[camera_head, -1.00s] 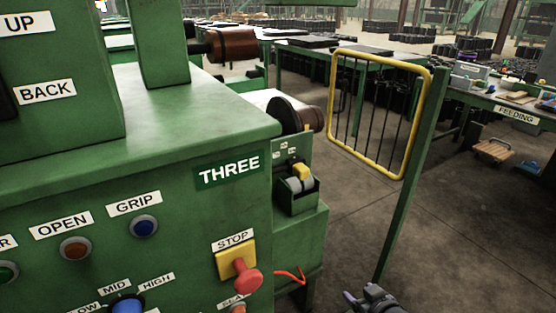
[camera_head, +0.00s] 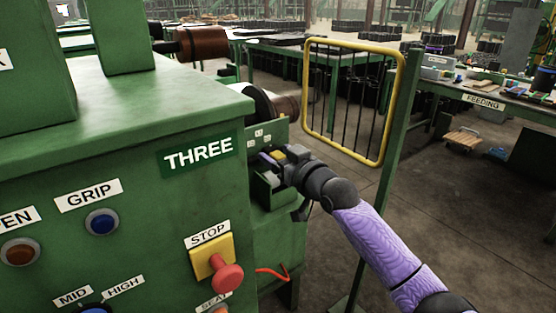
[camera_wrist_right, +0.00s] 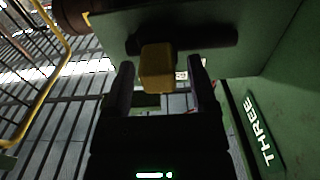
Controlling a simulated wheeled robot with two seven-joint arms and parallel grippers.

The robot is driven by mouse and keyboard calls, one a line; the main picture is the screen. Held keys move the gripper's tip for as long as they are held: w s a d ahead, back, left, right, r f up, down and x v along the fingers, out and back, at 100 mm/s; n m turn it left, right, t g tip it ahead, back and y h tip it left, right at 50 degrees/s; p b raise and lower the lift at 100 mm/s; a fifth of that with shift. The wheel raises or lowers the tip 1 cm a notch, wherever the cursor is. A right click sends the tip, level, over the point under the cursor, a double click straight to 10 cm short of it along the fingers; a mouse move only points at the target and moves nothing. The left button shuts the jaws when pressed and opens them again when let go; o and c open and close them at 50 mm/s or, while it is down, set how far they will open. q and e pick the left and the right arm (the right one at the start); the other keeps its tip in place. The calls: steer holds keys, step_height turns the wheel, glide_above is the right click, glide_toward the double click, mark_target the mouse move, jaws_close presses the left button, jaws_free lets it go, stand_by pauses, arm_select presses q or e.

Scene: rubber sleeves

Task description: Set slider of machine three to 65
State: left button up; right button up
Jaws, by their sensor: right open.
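Machine three (camera_head: 130,180) is a large green cabinet with a "THREE" label (camera_head: 198,156) in the head view. In the right wrist view the yellow knob (camera_wrist_right: 157,68) stands in front of a dark bar on a green plate. My right gripper (camera_head: 270,160) reaches the slider at the machine's right side. In the right wrist view its two fingers (camera_wrist_right: 160,85) are open, one on each side of the knob. Whether they touch it cannot be told. My left gripper is out of view.
A red stop button (camera_head: 227,278) on a yellow plate sits on the machine's front. Brown rollers (camera_head: 203,44) stick out behind. A feeding table (camera_head: 500,104) stands far right.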

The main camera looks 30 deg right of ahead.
steer(key=shift+c, duration=0.3)
jaws_close()
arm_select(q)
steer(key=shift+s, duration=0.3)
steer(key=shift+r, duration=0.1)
